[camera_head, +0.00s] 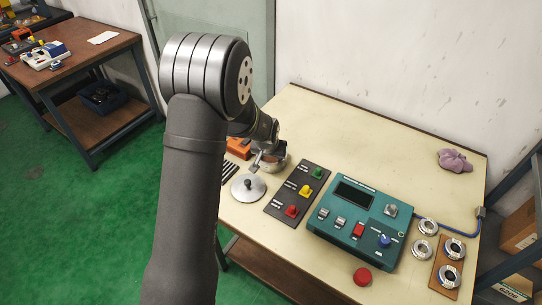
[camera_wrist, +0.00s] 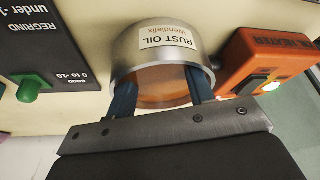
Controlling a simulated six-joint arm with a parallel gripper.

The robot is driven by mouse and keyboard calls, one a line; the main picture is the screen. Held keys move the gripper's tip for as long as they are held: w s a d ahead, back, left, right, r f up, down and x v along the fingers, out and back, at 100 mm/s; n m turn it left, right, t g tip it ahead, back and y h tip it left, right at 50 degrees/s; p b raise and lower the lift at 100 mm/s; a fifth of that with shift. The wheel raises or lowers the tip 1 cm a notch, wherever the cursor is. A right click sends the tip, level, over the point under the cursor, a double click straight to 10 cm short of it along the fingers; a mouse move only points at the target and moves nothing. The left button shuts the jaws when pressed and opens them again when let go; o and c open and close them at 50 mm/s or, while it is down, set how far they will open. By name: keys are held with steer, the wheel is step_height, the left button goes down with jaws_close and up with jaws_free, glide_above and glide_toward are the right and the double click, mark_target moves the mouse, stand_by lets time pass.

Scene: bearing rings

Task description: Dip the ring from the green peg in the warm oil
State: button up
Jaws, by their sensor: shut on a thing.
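The metal oil pot (camera_wrist: 165,50), labelled "RUST OIL", holds orange-brown oil (camera_wrist: 160,92). In the head view the pot (camera_head: 279,164) stands at the table's left, partly behind my arm. My gripper (camera_wrist: 163,92) reaches over the pot's rim, its two blue fingers apart and their tips inside the pot. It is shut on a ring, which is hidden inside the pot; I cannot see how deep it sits. The green peg (camera_head: 317,174) carries no ring that I can see; it also shows in the wrist view (camera_wrist: 30,88).
The orange heater (camera_wrist: 268,62), its lamp lit, stands beside the pot. A lid (camera_head: 248,188) lies in front. The peg board also has a yellow peg (camera_head: 305,190) and a red peg (camera_head: 291,210). A teal instrument (camera_head: 358,222) and loose rings (camera_head: 428,227) are rightward.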

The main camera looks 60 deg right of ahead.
steer(key=shift+r, duration=0.1)
stand_by(0.5)
step_height(320, 180, up, 6)
stand_by(1.0)
steer(key=shift+r, duration=0.1)
stand_by(1.8)
steer(key=shift+r, duration=0.95)
